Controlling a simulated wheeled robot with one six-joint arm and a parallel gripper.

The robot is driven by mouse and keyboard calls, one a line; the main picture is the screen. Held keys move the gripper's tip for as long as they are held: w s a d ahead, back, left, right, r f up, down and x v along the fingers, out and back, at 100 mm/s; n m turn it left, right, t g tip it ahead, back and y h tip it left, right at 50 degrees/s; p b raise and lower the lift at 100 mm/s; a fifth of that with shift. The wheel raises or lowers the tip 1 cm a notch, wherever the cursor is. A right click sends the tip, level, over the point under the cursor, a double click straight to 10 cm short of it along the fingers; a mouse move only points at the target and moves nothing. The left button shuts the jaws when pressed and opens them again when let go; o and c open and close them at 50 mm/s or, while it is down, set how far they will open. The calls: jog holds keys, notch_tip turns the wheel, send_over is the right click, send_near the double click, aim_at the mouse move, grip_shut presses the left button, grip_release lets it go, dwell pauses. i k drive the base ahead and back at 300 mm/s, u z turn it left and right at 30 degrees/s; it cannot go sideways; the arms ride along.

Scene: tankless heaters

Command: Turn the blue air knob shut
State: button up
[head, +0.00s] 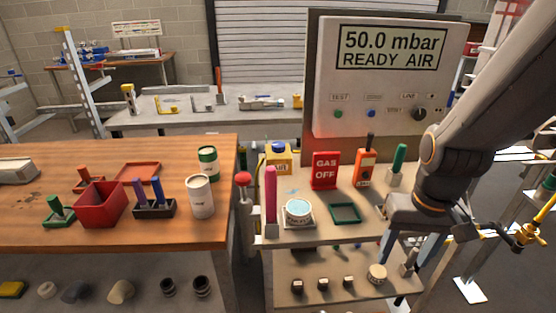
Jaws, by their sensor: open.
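My gripper (392,215) hangs at the right edge of the small bench, below the display panel, and is open. Its fingertips are small and partly hidden by my own arm, and I see nothing held in it. A narrow blue strip (386,248) shows just under the gripper; I cannot tell what it belongs to. A small round blue button or knob (371,113) is on the grey display panel (330,80), well above and apart from the gripper. I cannot tell which blue part is the air knob. The screen (391,47) reads "50.0 mbar READY AIR".
The small bench holds a red GAS OFF sign (325,170), an orange meter (366,167), a green tray (345,213) and a pink rod (271,200). A wooden table (120,235) stands left. Yellow pipe fittings (530,235) are at far right.

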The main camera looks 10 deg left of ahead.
aim_at(278, 147)
jog(key=z, duration=1.9)
jog(key=k, duration=1.15)
jog(key=u, duration=2)
jog(key=i, duration=0.5)
jog(key=z, duration=0.05)
